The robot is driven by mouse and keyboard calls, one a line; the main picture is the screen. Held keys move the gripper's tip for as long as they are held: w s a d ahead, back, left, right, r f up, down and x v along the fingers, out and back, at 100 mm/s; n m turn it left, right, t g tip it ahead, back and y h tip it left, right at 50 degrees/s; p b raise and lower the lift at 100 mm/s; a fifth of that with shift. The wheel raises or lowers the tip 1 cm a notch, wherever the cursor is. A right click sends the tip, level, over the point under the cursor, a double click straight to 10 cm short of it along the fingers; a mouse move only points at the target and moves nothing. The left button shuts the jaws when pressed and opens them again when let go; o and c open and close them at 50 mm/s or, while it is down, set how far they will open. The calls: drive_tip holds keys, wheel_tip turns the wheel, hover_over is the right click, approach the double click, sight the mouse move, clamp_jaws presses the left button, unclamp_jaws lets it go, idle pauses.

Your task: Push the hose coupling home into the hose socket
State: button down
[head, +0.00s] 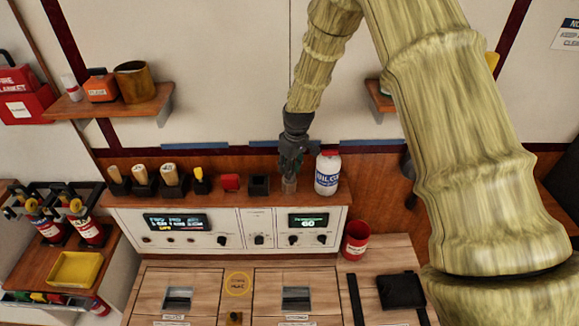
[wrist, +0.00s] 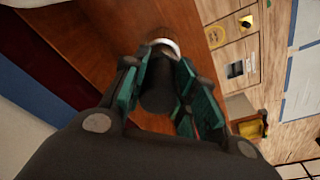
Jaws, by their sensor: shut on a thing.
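My gripper (head: 291,168) is above the wooden shelf on top of the control console in the head view. In the wrist view its green-padded fingers (wrist: 160,92) are closed on a dark cylinder (wrist: 157,88), which I take to be the hose coupling. A pale ring (wrist: 166,45) shows at the cylinder's far end, against the brown wood. I cannot tell whether the ring belongs to the coupling or the hose socket. In the head view a small greyish piece (head: 289,185) sits directly under the fingertips, at the shelf. How far the coupling is seated is hidden.
A white bottle with a blue label (head: 327,174) stands close right of my gripper. A black square holder (head: 259,186) and a red block (head: 230,183) are to its left, then several handled tools. A red can (head: 356,240) is lower right. The console front (head: 230,228) drops away below.

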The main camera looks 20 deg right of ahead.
drive_tip(key=shift+f+b, duration=0.45)
drive_tip(key=shift+f, duration=0.6)
drive_tip(key=c, duration=1.1)
unclamp_jaws()
drive_tip(key=shift+o, duration=0.2)
drive_tip(key=shift+r, duration=0.1)
wheel_tip(320, 180, up, 12)
drive_tip(key=s, duration=0.1)
drive_tip(key=shift+s+d, duration=0.25)
drive_tip(key=shift+d, duration=0.15)
drive_tip(key=shift+f, duration=0.2)
